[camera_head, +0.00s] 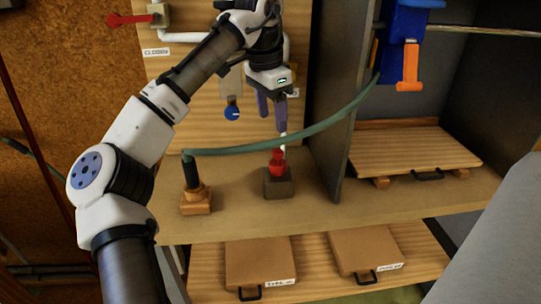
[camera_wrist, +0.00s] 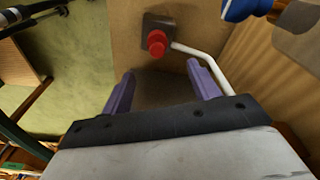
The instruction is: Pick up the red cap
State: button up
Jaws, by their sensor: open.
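The red cap (camera_head: 277,162) sits upright on a small dark block (camera_head: 279,183) on the wooden shelf. In the wrist view the red cap (camera_wrist: 157,42) and its block (camera_wrist: 156,25) show beyond my fingertips, roughly centred between them. My gripper (camera_head: 272,119) points down above the cap, with a gap between them. Its two purple fingers are apart with nothing between them, as the wrist view of my gripper (camera_wrist: 160,70) also shows. Nothing covers the cap in either view.
A green hose (camera_head: 320,127) arcs from a dark fitting on a wooden block (camera_head: 196,202) past the cap toward the upper right. A white pipe (camera_wrist: 205,58) runs beside the cap. A dark divider (camera_head: 332,130) stands to the right. A red lever (camera_head: 128,19) is upper left.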

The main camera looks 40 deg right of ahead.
aim_at(277, 152)
jog(key=f, duration=0.4)
jog(key=d+f+p, duration=0.1)
jog(key=f, duration=0.7)
jog(key=shift+s+d+f, duration=0.2)
jog(key=shift+s, duration=0.2)
jog(key=c, duration=1)
